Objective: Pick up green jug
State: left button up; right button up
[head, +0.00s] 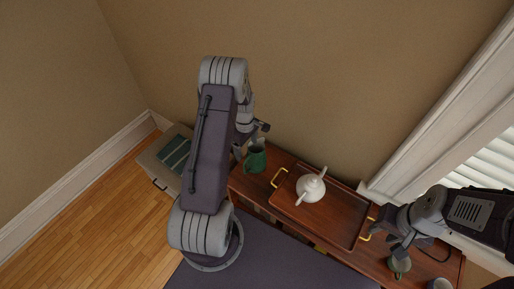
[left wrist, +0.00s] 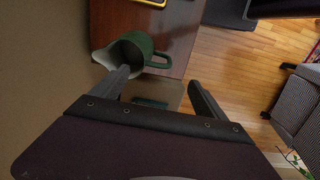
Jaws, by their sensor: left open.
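A dark green jug (head: 256,158) stands on the left end of a reddish-brown wooden sideboard, close to the wall. My left gripper (head: 249,146) is open and empty beside the jug. In the left wrist view the fingers (left wrist: 158,80) are spread, with one fingertip close to the jug's body and the handle just beyond the gap. I cannot tell whether that finger touches it. My right gripper (head: 401,247) is over the sideboard's right part, above a small grey-green vessel (head: 399,265); its jaws are unclear.
A wooden tray (head: 338,213) with yellow handles lies mid-sideboard and holds a white teapot (head: 311,188). A pale cup (head: 440,284) stands at the right end. A box (head: 160,165) with greenish items sits on the floor to the left. The wall is close behind the jug.

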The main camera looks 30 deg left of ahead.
aim_at(248, 158)
pick_arm(q)
jog(key=shift+a+f, duration=0.15)
jog(key=shift+a, duration=0.05)
jog(key=f, duration=0.2)
jog(key=f+p, duration=0.1)
jog(key=shift+w+d+f, duration=0.1)
jog(key=shift+w+f, duration=0.25)
jog(key=shift+w, duration=0.05)
jog(key=shift+f, duration=0.3)
jog(key=shift+s, duration=0.1)
jog(key=shift+s+d+f+p, duration=0.1)
jog(key=shift+s+f+p, duration=0.15)
jog(key=shift+f+p, duration=0.75)
notch_tip(248, 158, down, 3)
jog(key=shift+w+r+p, duration=0.15)
jog(key=shift+r+p, duration=0.05)
jog(key=shift+p, duration=0.1)
jog(key=shift+w+f, duration=0.1)
jog(key=shift+f, duration=0.2)
jog(key=shift+r, duration=0.1)
jog(key=c, duration=1)
grip_shut()
pick_arm(e)
jog(key=r, duration=0.3)
jog(key=shift+w+r, duration=0.3)
